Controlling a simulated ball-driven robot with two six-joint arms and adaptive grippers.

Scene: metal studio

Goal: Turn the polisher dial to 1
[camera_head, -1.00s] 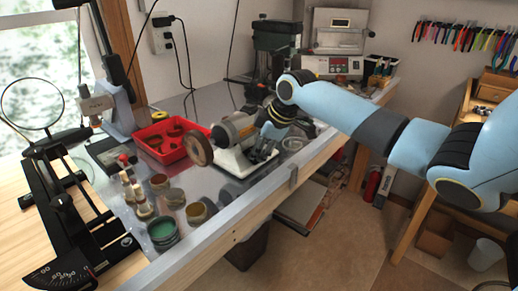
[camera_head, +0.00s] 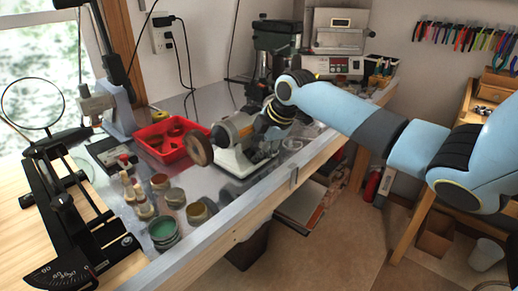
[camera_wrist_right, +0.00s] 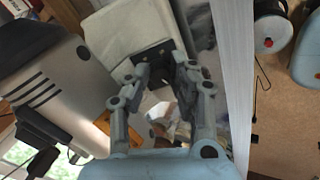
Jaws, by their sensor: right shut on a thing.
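The polisher (camera_head: 235,128) stands on the workbench with its round brown wheel (camera_head: 199,147) towards the left and a pale base (camera_head: 234,163) below. Its grey ribbed housing (camera_wrist_right: 62,82) and pale base (camera_wrist_right: 130,28) also show in the right wrist view. My right gripper (camera_wrist_right: 161,70) is at the front of the base, its fingers closed around a small part there. In the head view the right gripper (camera_head: 262,150) is low beside the polisher, partly behind my wrist. The dial is hidden between the fingertips, so its setting cannot be read. My left gripper is not in view.
A red tray (camera_head: 160,139) lies behind the wheel. Several small jars, including a green one (camera_head: 163,232), stand in front of it. The bench's front edge (camera_head: 245,212) runs close to the right gripper.

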